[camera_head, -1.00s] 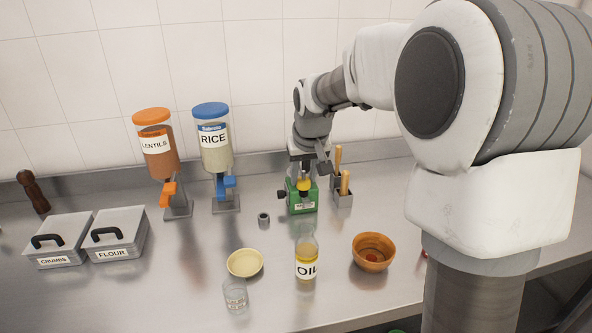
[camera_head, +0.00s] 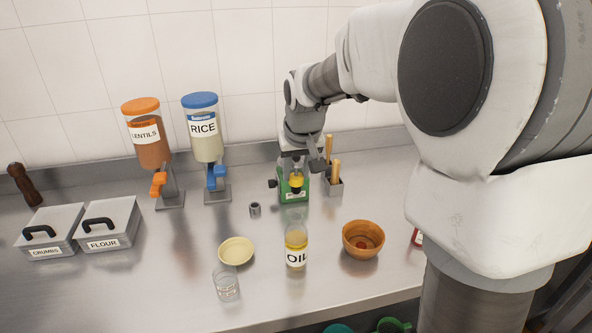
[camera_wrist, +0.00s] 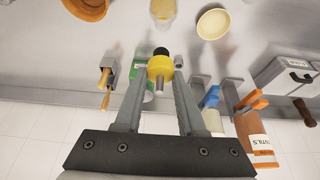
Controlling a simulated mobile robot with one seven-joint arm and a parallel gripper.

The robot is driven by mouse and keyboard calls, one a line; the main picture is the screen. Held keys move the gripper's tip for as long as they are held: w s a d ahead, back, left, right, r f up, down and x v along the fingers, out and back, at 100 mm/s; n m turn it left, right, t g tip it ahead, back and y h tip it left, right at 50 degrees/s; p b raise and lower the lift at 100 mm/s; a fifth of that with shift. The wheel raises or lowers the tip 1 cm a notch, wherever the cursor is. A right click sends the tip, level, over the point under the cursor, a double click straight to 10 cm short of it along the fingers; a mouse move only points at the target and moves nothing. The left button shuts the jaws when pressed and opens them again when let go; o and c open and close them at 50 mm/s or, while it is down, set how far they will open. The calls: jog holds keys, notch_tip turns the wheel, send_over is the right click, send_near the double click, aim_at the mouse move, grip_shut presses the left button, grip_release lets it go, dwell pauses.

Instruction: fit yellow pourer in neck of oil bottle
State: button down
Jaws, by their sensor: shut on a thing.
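My gripper (camera_head: 296,172) is shut on the yellow pourer (camera_wrist: 159,68), which has a black stopper end and a thin metal spout. The pourer (camera_head: 297,181) shows in front of the green box in the head view. In the wrist view its black end points away from my gripper (camera_wrist: 160,76), on the side toward the oil bottle (camera_wrist: 163,10). The oil bottle (camera_head: 296,247) stands upright on the counter, nearer the head camera and apart from the pourer. It is clear, holds yellow oil and has an OIL label. Its neck is hard to make out.
The green box (camera_head: 285,190) stands behind the bottle, beside a grey holder (camera_head: 334,188) with wooden-handled tools. A small grey cylinder (camera_head: 255,209), a cream bowl (camera_head: 236,251), a glass (camera_head: 227,284) and an orange-brown bowl (camera_head: 362,240) are around the bottle. Dispensers stand back left.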

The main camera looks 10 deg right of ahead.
aim_at(297, 188)
jog(key=shift+f+b, duration=2.35)
jog(key=shift+f, duration=0.8)
jog(key=shift+f+b, duration=1.55)
jog(key=shift+f, duration=0.3)
jog(key=shift+c, duration=2.1)
grip_release()
jog(key=p+v, duration=0.1)
jog(key=v, duration=1.6)
jog(key=shift+r, duration=0.3)
